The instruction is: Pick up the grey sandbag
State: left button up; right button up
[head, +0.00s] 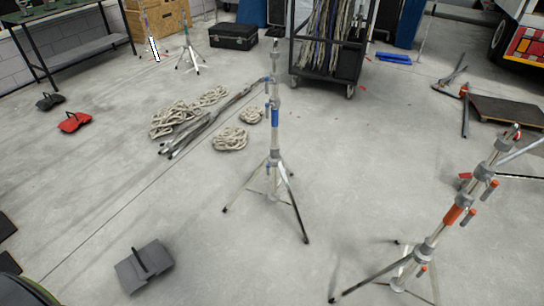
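A grey sandbag (130,276) lies flat on the concrete floor at the lower left of the head view. It looks like two joined pads with a dark strap handle (142,262) standing up over the middle. Nothing touches it. Neither of my grippers shows in this view.
A light stand with a blue band (275,117) stands right of the sandbag, legs spread. Another with orange bands (452,215) is at the lower right. A red sandbag (75,123), a black sandbag (49,102) and coiled ropes (230,140) lie farther back. Floor around the grey sandbag is mostly clear.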

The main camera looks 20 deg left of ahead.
aim_at(134, 271)
jog(key=u, duration=2)
jog(key=i+l, duration=0.3)
jog(key=l, duration=0.15)
jog(key=i+l+u, duration=0.1)
jog(key=i+l, duration=0.15)
jog(key=l, duration=0.15)
jog(key=i+l, duration=0.3)
jog(key=l, duration=0.15)
